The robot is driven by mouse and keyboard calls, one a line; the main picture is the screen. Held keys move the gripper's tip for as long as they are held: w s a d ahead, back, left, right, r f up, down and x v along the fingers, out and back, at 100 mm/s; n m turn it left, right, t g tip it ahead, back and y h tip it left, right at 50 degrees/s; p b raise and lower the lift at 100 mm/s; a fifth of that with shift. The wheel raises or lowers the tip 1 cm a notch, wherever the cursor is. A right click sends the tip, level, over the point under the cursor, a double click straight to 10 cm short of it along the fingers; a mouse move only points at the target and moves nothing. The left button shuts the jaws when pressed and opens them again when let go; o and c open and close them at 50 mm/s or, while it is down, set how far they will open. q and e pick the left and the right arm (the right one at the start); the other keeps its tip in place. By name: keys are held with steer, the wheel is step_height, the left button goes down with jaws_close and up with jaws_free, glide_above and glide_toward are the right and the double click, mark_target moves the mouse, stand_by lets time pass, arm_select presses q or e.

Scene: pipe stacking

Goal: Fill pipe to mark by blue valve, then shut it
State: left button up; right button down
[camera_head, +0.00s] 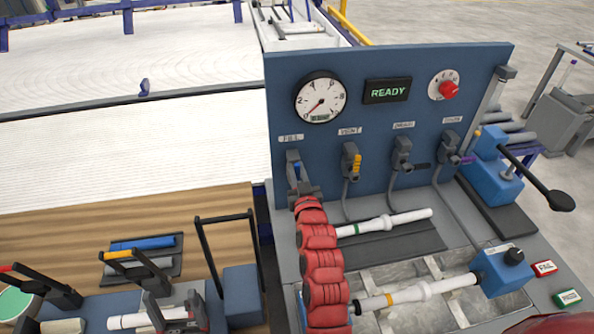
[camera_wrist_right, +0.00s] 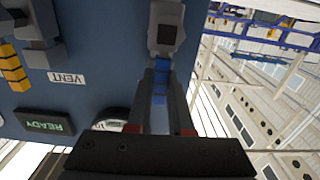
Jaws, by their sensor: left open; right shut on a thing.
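The blue valve, labelled FILL, has a blue lever (camera_wrist_right: 160,82) on the left of the blue panel (camera_head: 375,140). My right gripper (camera_head: 300,187) is at this valve; in the right wrist view its fingers (camera_wrist_right: 160,105) are shut on the lever. The round gauge (camera_head: 321,98) has its needle at the low left end of the dial. The display (camera_head: 387,91) reads READY. A white pipe with an orange band (camera_head: 425,290) lies in the trough, running to a blue end block (camera_head: 503,271).
The vent valve (camera_head: 351,160) with yellow marks and two more valves sit to the right. A red knob (camera_head: 448,90) is at upper right. A white pipe with a green band (camera_head: 385,224) lies on the bench. A long black lever (camera_head: 537,180) sticks out at right. Black-handled frames stand at left.

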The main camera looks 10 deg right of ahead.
steer(key=c, duration=0.8)
jaws_free()
steer(key=shift+f, duration=0.1)
steer(key=s+p, duration=0.1)
steer(key=s, duration=0.4)
steer(key=s+p, duration=0.1)
steer(key=s, duration=0.5)
steer(key=s+p, duration=0.2)
steer(key=s, duration=0.4)
steer(key=shift+s+d, duration=0.2)
steer(key=shift+d, duration=0.05)
